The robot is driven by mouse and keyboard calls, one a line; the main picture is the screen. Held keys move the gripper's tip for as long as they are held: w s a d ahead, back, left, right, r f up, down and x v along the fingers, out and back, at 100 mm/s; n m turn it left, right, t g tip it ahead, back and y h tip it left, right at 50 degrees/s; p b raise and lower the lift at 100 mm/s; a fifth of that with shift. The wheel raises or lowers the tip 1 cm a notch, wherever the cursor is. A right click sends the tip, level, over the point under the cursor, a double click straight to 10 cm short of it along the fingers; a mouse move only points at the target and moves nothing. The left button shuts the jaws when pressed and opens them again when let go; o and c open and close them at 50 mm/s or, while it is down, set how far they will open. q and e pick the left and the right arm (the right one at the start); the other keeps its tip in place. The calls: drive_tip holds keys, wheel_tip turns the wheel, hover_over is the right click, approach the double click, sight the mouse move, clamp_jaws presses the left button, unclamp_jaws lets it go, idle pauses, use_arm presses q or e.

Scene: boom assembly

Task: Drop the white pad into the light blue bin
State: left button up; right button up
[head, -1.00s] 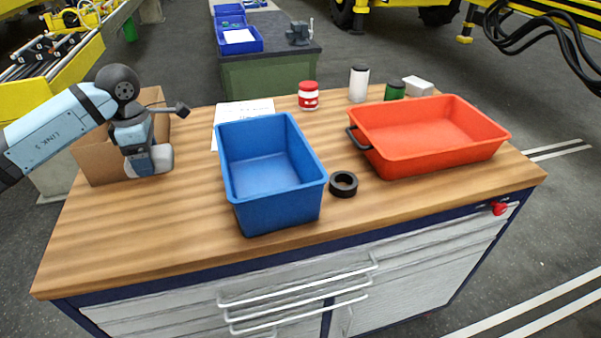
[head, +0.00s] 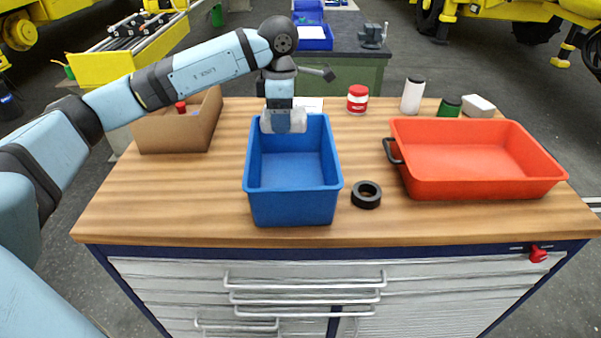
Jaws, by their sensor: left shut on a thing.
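My left gripper (head: 283,121) is shut on the white pad (head: 298,122), which shows pale on both sides of the fingers. It is over the far end of the blue bin (head: 292,207), around the height of the far rim. The arm covers part of that rim. The bin stands open on the wooden bench, and its visible floor is empty. My right gripper is not in view.
A red tray (head: 480,188) with a dark handle stands right of the bin, with a black ring (head: 366,195) between them. A cardboard box (head: 177,133) is at left.

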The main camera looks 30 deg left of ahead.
use_arm(q)
wheel_tip(320, 180, down, 6)
drive_tip(key=b, duration=0.2)
drive_tip(key=shift+a+r+b, duration=0.1)
drive_tip(key=shift+b, duration=0.3)
drive_tip(key=o, duration=1)
drive_tip(key=shift+o, duration=0.2)
drive_tip(key=shift+r, duration=0.1)
wheel_tip(320, 180, up, 13)
drive_tip(key=shift+b, duration=0.45)
drive_tip(key=shift+r, duration=0.4)
drive_tip(key=shift+f, duration=0.1)
